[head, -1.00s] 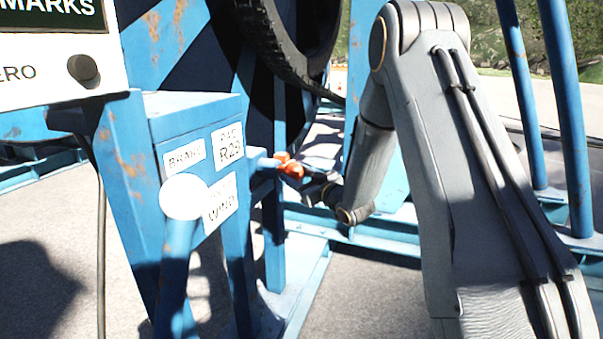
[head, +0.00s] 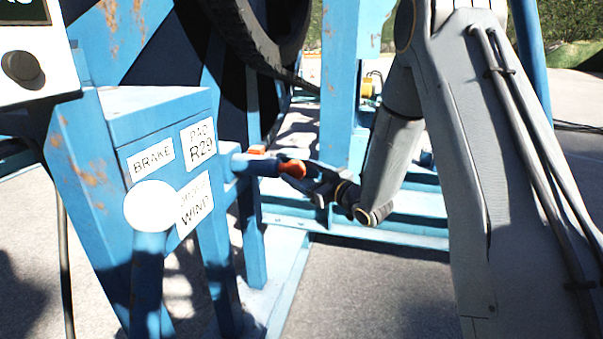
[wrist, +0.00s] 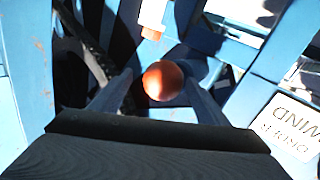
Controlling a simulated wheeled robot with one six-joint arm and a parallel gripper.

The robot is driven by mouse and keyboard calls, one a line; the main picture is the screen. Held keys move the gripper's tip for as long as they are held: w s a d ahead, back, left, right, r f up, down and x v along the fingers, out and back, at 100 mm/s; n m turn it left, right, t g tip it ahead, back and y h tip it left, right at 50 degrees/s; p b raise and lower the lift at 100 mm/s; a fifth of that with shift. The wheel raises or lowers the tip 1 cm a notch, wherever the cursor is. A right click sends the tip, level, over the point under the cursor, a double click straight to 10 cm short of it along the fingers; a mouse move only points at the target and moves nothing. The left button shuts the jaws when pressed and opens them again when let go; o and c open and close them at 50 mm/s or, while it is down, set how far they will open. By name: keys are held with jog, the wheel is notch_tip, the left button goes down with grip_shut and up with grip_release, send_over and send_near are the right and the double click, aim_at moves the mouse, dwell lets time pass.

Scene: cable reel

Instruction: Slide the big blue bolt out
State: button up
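The big blue bolt (head: 262,164) sticks out sideways from the blue frame beside the labelled box. Its free end carries a rounded orange knob (head: 292,169). My gripper (head: 312,180) is at this knob, with one dark finger on each side. In the wrist view the orange knob (wrist: 163,81) sits between the two fingers, near their tips, and they look shut on it. The exact contact is partly hidden. A smaller orange piece (head: 257,149) shows above the bolt, and it also shows in the wrist view (wrist: 153,20).
The blue box (head: 155,110) with BRAKE, PAD R29 and WIND labels stands left of the bolt. A black-rimmed reel (head: 245,45) is behind it. Blue posts (head: 340,95) and a low beam (head: 400,232) lie behind my gripper. Bare ground (head: 370,290) is in front.

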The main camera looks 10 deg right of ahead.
jog(key=shift+a, duration=0.15)
jog(key=v, duration=0.7)
jog(key=shift+s+d+b, duration=0.25)
jog(key=shift+s+b, duration=0.1)
jog(key=shift+b, duration=0.05)
jog(key=s+d+f+m+g+h+p, duration=0.1)
jog(key=s+d+f+m+g+h, duration=0.1)
jog(key=s+d+m+g+h, duration=0.25)
jog(key=s+d+f+m+g+h+p, duration=0.2)
jog(key=s+d+f+g+h, duration=0.1)
jog(key=s+h, duration=0.3)
jog(key=s+a+r+m+g+p, duration=0.1)
jog(key=s+g, duration=0.6)
jog(key=s, duration=1.7)
jog(key=shift+a+r+m, duration=0.25)
jog(key=shift+a+m, duration=0.5)
jog(key=shift+a, duration=0.4)
jog(key=shift+g+y, duration=0.25)
